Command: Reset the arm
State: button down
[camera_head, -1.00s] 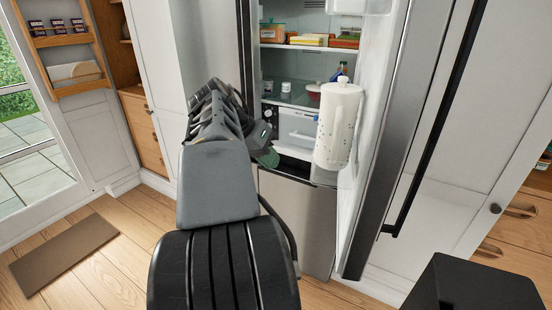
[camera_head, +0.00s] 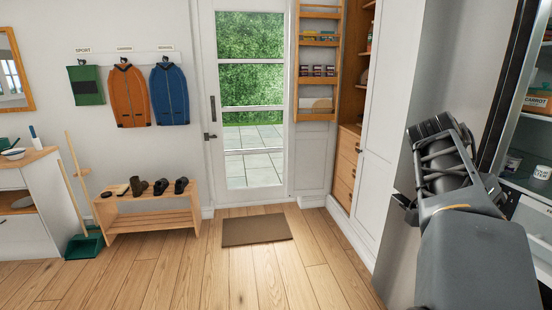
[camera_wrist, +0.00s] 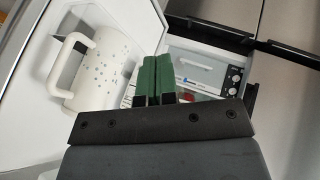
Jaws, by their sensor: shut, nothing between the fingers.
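My gripper (camera_wrist: 155,62) shows in the wrist view as two green fingers pressed together, shut and empty. It points into the open fridge. A white speckled pitcher (camera_wrist: 108,78) with a handle is in the fridge door to the left of the fingers, apart from them. In the head view my arm (camera_head: 475,240) is folded at the right, in front of the fridge. The fingertips cannot be made out there.
The open fridge's shelf (camera_head: 535,186) holds a white cup (camera_head: 542,172) and a carrot box (camera_head: 537,103). A wooden door rack (camera_head: 318,70) hangs open beside the glass door (camera_head: 249,100). The middle floor is clear.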

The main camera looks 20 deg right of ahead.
jog(key=w+a+f+n+t+y+p, duration=0.1)
jog(key=w+a+f+n+t+p, duration=0.3)
jog(key=w+a+f+n, duration=0.5)
jog(key=a+f+n+t+y+p, duration=0.2)
jog(key=a+n, duration=0.2)
jog(key=a, duration=0.5)
jog(key=s+a+f+n+t+y+p, duration=0.1)
jog(key=a+f+n+t+y+p, duration=0.1)
jog(key=a, duration=0.8)
jog(key=shift+s+a+f+n+p, duration=0.15)
jog(key=shift+a+f+n+p, duration=0.3)
jog(key=shift+n, duration=0.65)
jog(key=shift+d+r, duration=0.15)
jog(key=shift+d, duration=0.05)
